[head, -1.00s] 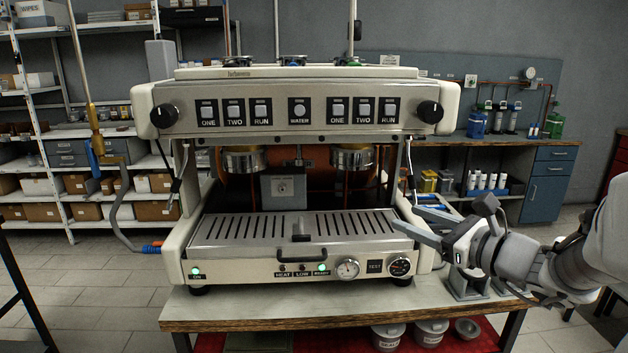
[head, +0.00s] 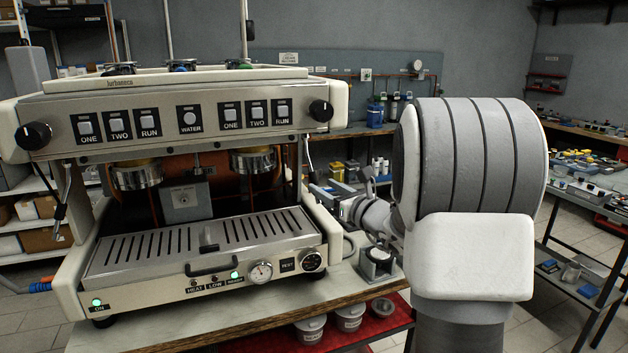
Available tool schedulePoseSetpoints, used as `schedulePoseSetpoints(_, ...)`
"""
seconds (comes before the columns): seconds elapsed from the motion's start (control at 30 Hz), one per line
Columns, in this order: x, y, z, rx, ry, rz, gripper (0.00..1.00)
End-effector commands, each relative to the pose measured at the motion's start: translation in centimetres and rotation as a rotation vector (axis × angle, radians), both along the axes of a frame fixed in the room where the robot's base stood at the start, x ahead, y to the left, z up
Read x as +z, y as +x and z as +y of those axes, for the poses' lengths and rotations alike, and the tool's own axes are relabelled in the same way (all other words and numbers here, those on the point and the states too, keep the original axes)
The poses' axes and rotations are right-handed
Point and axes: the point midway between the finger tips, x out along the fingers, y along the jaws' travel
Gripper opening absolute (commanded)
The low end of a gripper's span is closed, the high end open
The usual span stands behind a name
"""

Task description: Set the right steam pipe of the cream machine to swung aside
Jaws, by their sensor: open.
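The cream machine (head: 200,95) stands on a wood-edged bench, in the left and middle of the head view. Its right steam pipe (head: 308,152) is a thin pipe below the right black knob (head: 321,111), close by the machine's right side. Its lower end is hard to make out near my gripper.
The left steam pipe (head: 62,190) hangs at the machine's left side. My large arm link covers the view right of the machine. A metal stand (head: 377,265) is on the bench below my wrist. A table with small parts (head: 590,185) stands far right.

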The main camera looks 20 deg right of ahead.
Motion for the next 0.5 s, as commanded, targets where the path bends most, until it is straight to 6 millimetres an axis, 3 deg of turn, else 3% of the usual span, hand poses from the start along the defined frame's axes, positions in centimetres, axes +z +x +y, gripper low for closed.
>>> schedulePoseSetpoints(0.2, 0.0, 3.5, 0.8, 0.001, -0.001, 0.001, 0.53)
schedulePoseSetpoints(0.5, 0.0, 4.9, 1.1, 0.000, -0.001, 0.000, 0.53)
